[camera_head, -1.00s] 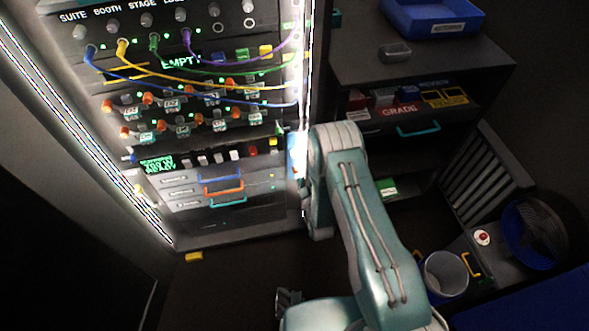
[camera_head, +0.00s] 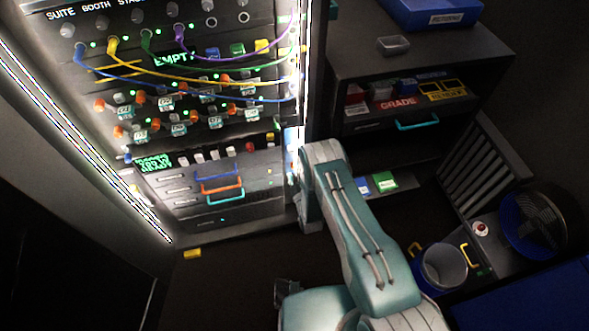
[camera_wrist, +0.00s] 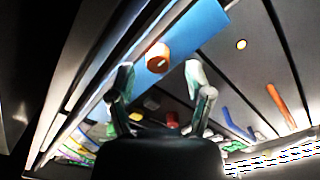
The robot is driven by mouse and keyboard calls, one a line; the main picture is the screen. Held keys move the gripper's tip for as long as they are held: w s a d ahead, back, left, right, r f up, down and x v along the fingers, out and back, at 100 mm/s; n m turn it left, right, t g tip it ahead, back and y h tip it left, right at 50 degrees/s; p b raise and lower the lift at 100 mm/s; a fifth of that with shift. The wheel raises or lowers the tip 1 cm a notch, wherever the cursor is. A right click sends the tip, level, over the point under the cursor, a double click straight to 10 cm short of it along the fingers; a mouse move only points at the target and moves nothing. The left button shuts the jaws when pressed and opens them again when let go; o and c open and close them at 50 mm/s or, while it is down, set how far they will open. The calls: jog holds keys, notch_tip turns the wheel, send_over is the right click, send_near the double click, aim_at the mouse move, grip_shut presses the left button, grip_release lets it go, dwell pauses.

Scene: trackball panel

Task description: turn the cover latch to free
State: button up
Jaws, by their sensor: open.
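An orange knob (camera_wrist: 158,57), which looks like the cover latch, sits on a blue panel (camera_wrist: 190,35) in the wrist view. The blue panel also shows as a narrow strip in the head view (camera_head: 292,138), at the right edge of the lit rack. My gripper (camera_wrist: 160,78) is open, with one finger on each side below the knob in the picture. Nothing is between the fingers. I cannot tell whether either finger touches the knob. In the head view, my arm hides the gripper.
The rack (camera_head: 240,222) has patch cables, knobs and coloured drawer handles near the blue panel. A grey cabinet (camera_head: 400,60) stands right of my arm, with a blue bin (camera_head: 430,12) on top.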

jog(key=shift+x, duration=0.8)
grip_shut()
jog(key=shift+m, duration=0.3)
jog(key=shift+f+m, duration=0.1)
jog(key=shift+m, duration=8.5)
